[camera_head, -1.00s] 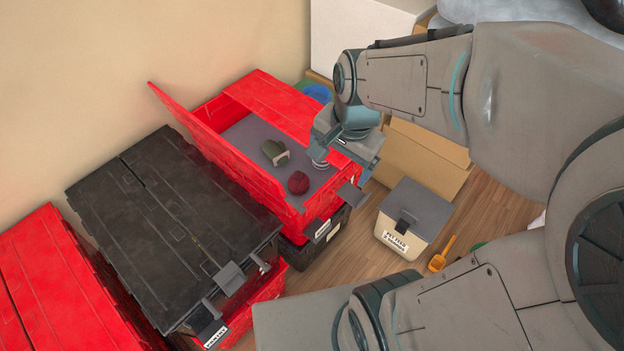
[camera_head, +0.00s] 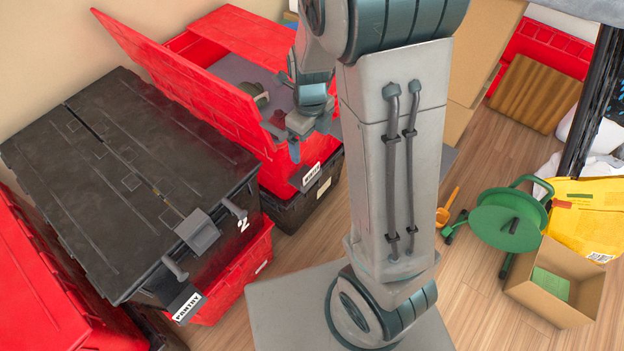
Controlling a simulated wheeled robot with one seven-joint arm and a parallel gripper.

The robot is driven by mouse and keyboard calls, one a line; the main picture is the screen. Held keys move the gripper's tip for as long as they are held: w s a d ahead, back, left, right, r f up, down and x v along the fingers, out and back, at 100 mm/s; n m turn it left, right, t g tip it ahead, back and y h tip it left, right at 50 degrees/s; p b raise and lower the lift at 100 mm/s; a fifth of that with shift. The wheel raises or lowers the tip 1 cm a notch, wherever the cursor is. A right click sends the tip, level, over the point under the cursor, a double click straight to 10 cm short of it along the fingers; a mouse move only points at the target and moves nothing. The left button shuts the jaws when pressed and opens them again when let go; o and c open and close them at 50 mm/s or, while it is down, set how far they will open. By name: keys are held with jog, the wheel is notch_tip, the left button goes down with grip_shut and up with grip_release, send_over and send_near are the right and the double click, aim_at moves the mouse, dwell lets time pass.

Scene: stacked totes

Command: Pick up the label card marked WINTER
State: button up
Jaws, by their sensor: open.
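A white label card (camera_head: 311,174) in a dark holder hangs on the front of the open red tote (camera_head: 285,170). Its small lettering appears to read WINTER. My gripper (camera_head: 286,141) is over the front rim of that tote, a little above and left of the card. It is open, and I see nothing held in it. The fingers are small and partly hidden by the wrist. Another card (camera_head: 187,306), reading PANTRY, hangs at the front of the black-lidded tote.
The black-lidded tote (camera_head: 110,190) stands left, marked 2, with latches sticking out in front. The red tote's raised lid (camera_head: 190,85) leans beside my wrist. A green cable reel (camera_head: 507,218), open cardboard box (camera_head: 558,290) and orange scoop (camera_head: 447,207) are on the floor at right.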

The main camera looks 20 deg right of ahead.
jog(key=b, duration=0.3)
send_over(312, 170)
jog(key=f, duration=0.7)
jog(key=shift+s+a, duration=0.1)
jog(key=shift+a, duration=0.1)
notch_tip(312, 170, down, 5)
jog(key=b, duration=0.3)
jog(key=shift+d+f, duration=0.15)
jog(key=shift+f, duration=0.05)
jog(key=shift+r, duration=0.1)
jog(key=c, duration=1.1)
